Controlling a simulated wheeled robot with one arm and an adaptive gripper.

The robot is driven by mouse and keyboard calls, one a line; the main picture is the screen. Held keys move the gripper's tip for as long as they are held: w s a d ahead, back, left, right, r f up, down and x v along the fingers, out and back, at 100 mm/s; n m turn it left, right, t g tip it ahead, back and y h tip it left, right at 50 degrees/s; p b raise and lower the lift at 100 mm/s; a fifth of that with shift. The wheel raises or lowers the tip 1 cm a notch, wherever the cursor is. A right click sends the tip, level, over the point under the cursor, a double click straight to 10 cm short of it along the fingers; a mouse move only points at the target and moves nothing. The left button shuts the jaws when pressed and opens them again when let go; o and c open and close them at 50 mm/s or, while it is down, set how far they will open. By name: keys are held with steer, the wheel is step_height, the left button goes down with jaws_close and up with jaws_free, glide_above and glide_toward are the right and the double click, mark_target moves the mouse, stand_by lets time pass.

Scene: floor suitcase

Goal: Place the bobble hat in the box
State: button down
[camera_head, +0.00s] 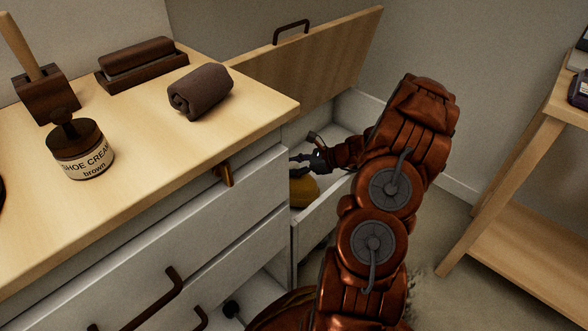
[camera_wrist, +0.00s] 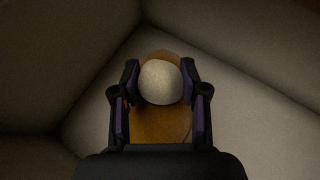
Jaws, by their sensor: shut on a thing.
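The bobble hat is mustard-yellow with a pale bobble. In the head view the hat (camera_head: 304,190) shows low inside the white-walled box (camera_head: 348,110), close to the cabinet side. In the wrist view the bobble (camera_wrist: 160,82) sits between the two fingers, with the yellow-brown knit (camera_wrist: 160,125) below it. My gripper (camera_head: 303,165) reaches down into the box and is shut on the hat at its bobble; in the wrist view my gripper (camera_wrist: 160,88) has a finger on each side. I cannot tell whether the hat rests on the box floor.
A raised wooden panel (camera_head: 315,55) with a dark handle stands behind the box. The wooden-topped cabinet (camera_head: 215,140) at left holds a rolled dark cloth (camera_head: 201,91), a brush (camera_head: 140,62) and a shoe cream jar (camera_head: 81,150). A wooden table (camera_head: 535,150) stands at right.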

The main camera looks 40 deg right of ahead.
steer(key=shift+f, duration=0.6)
steer(key=c, duration=0.6)
jaws_free()
steer(key=shift+r, duration=0.1)
steer(key=shift+r, duration=0.5)
steer(key=p+v, duration=0.4)
steer(key=v, duration=0.8)
steer(key=shift+r, duration=0.15)
